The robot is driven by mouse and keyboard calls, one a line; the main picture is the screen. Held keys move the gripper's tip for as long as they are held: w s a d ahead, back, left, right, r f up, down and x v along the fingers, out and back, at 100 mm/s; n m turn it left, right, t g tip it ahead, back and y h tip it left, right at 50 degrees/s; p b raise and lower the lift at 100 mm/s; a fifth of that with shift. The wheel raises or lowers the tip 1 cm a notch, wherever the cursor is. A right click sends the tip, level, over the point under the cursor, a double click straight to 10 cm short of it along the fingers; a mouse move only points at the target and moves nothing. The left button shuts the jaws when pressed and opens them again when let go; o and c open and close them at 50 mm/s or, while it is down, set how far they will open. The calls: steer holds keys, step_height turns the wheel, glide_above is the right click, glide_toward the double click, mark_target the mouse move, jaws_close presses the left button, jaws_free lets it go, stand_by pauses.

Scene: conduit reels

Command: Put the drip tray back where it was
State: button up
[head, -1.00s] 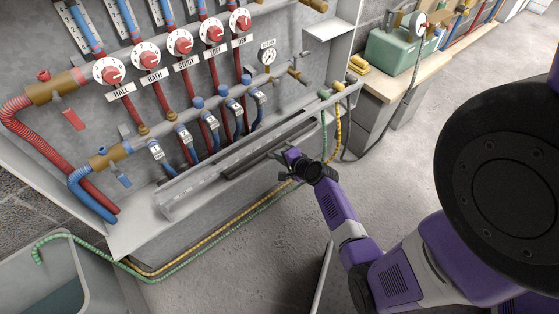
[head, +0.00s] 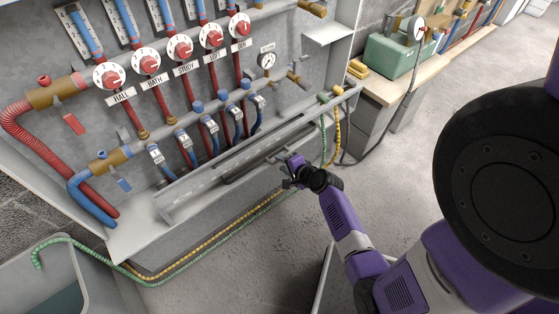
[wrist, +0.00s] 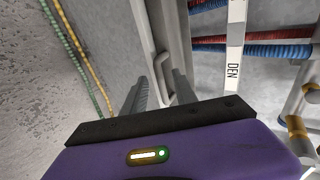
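The drip tray (head: 190,193) is a long, narrow grey trough along the bottom shelf of the open cabinet, below the blue pipe ends. Its bar handle (wrist: 162,72) shows on its front face in the wrist view. My gripper (head: 286,165) is just in front of the tray's right half in the head view. In the wrist view my gripper's two fingers (wrist: 158,82) are apart, with the handle in line with the gap and nothing held. Whether the fingertips reach past the handle is hard to tell.
A green hose (head: 205,257) and a yellow hose (head: 190,247) run along the floor below the cabinet. A grey bin (head: 90,262) stands at lower left. A workbench (head: 388,90) with a green box (head: 393,55) is at the right. Open floor lies in front.

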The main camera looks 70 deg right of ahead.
steer(key=p+v, duration=0.2)
steer(key=v, duration=0.7)
steer(key=s+a+r+n, duration=0.1)
steer(key=a+r+n, duration=0.15)
steer(key=a, duration=0.35)
steer(key=s+a+r+n+t+y, duration=0.1)
steer(key=a+n, duration=0.3)
steer(key=a, duration=0.1)
steer(key=s+a+r+n, duration=0.1)
steer(key=a+r+n, duration=0.1)
steer(key=a+n, duration=0.3)
steer(key=s+a+r+n+t+y, duration=0.2)
steer(key=s+a+r+n+y, duration=0.1)
steer(key=a+r+n, duration=0.3)
steer(key=s+a+r+n+t+y, duration=0.2)
steer(key=a+r+n, duration=0.5)
steer(key=a+r, duration=0.4)
step_height(320, 180, up, 4)
steer(key=shift+s+r+t+y, duration=0.1)
steer(key=shift+s+t+y, duration=0.3)
step_height(320, 180, up, 18)
steer(key=p, duration=1.7)
steer(key=shift+f+p, duration=0.25)
steer(key=shift+p, duration=0.15)
